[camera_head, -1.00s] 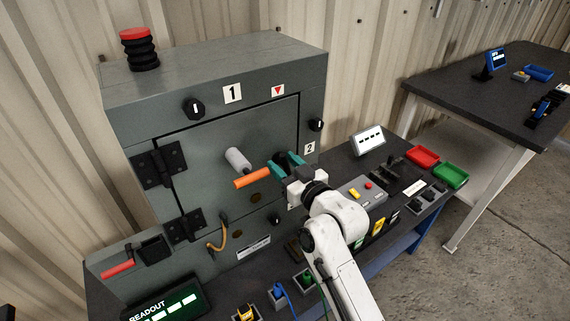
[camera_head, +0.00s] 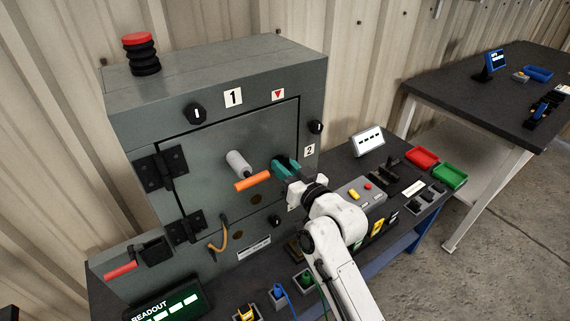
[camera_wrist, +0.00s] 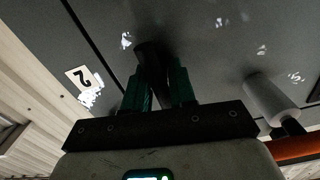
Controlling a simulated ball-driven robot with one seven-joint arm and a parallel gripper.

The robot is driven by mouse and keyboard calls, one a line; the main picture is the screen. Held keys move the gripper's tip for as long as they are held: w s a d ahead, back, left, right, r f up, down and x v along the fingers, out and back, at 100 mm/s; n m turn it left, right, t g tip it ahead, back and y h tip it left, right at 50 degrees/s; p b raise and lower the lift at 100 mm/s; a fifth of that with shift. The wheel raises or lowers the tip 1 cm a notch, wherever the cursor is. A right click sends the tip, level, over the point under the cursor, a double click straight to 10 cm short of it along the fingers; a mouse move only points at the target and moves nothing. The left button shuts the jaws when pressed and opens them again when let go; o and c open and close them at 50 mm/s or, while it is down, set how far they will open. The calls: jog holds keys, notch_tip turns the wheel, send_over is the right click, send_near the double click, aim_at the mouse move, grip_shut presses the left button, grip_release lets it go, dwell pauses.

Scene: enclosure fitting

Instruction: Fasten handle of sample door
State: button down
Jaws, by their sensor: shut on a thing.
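The grey sample door (camera_head: 205,150) lies flat in the front of the grey enclosure and looks shut, its hinges on the left. My gripper (camera_head: 284,165), with teal fingers, is at the door's right side. In the wrist view, my gripper (camera_wrist: 158,82) is shut on a dark, rod-like handle (camera_wrist: 150,58) that stands out from the grey panel. The fingers cover its lower part. In the head view the gripper hides this handle.
A pale cylinder (camera_head: 237,162) and an orange bar (camera_head: 253,181) stick out just left of my gripper. A black knob (camera_head: 317,127) is at the upper right. A control box, a small display (camera_head: 367,141) and red and green trays (camera_head: 450,175) lie right. Cables run below.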

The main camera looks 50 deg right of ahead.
jog(key=shift+m, duration=0.4)
jog(key=c, duration=1)
grip_release()
jog(key=shift+s, duration=0.1)
jog(key=shift+b+v, duration=1.2)
jog(key=shift+v, duration=4.1)
